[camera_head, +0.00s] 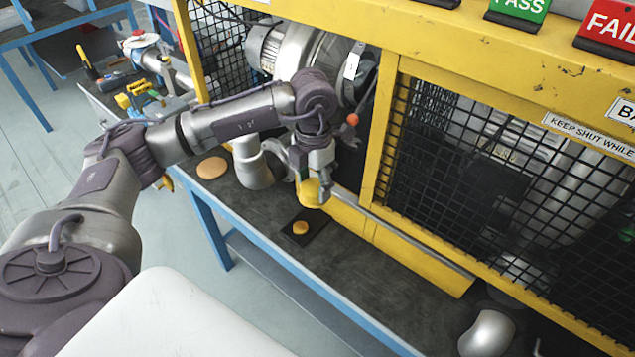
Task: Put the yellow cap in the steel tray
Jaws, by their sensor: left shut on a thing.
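My left gripper (312,186) reaches in from the left and hangs over the dark bench top in front of the yellow cage. It is shut on a round yellow thing that looks like the yellow cap (308,193), held above the bench. The fingers partly hide the cap. Below it, a small orange-yellow piece (300,227) lies on a flat dark square pad (316,222). I cannot make out a steel tray in this view. My right gripper is not in view.
The cage's yellow post (383,135) and mesh panel (480,170) stand close right of the gripper. A grey pipe elbow (252,165) and an orange disc (211,167) are to its left. A rounded metal piece (487,333) is at lower right. The bench front is mostly clear.

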